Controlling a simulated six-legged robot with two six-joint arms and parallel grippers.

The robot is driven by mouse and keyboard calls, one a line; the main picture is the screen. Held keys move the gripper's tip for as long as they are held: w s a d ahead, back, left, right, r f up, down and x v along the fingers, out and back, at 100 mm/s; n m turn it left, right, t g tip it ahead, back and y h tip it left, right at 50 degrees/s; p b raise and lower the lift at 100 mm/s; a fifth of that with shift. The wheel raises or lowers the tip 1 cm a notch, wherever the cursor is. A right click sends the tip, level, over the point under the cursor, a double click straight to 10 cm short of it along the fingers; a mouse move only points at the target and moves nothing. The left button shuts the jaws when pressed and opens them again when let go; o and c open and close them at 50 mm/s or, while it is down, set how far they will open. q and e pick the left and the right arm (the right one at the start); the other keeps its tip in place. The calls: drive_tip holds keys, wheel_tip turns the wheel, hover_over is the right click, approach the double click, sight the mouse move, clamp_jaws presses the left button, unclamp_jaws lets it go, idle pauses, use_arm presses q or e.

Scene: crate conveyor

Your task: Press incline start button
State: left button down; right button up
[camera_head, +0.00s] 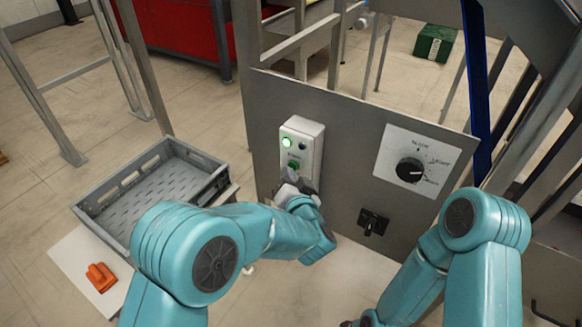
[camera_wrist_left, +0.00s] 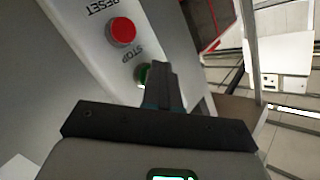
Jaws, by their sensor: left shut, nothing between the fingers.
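A pale button box (camera_head: 316,150) is mounted on the grey panel, with a lit green lamp (camera_head: 287,142) and a dark lamp beside it. A green button (camera_head: 293,165) sits below them. My left gripper (camera_head: 289,178) is shut and empty, its tips at the green button. In the left wrist view the shut fingers (camera_wrist_left: 158,72) partly cover the green button (camera_wrist_left: 142,74); I cannot tell whether they touch it. A red button (camera_wrist_left: 121,31) lies farther up that picture, between upside-down RESET and STOP labels. My right arm shows, but its gripper is out of frame.
The panel (camera_head: 345,140) also carries a black dial (camera_head: 409,170) and a black switch (camera_head: 372,222) to the right of the box. A grey crate (camera_head: 120,190) stands at left, near an orange object (camera_head: 100,277). A green box (camera_head: 435,43) lies on the floor behind.

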use_arm(q)
drive_tip(key=shift+s+a, duration=0.5)
drive_tip(key=shift+s, duration=0.15)
drive_tip(key=s+a, duration=0.1)
drive_tip(key=s, duration=0.1)
drive_tip(key=s+a, duration=0.2)
idle(0.4)
idle(0.5)
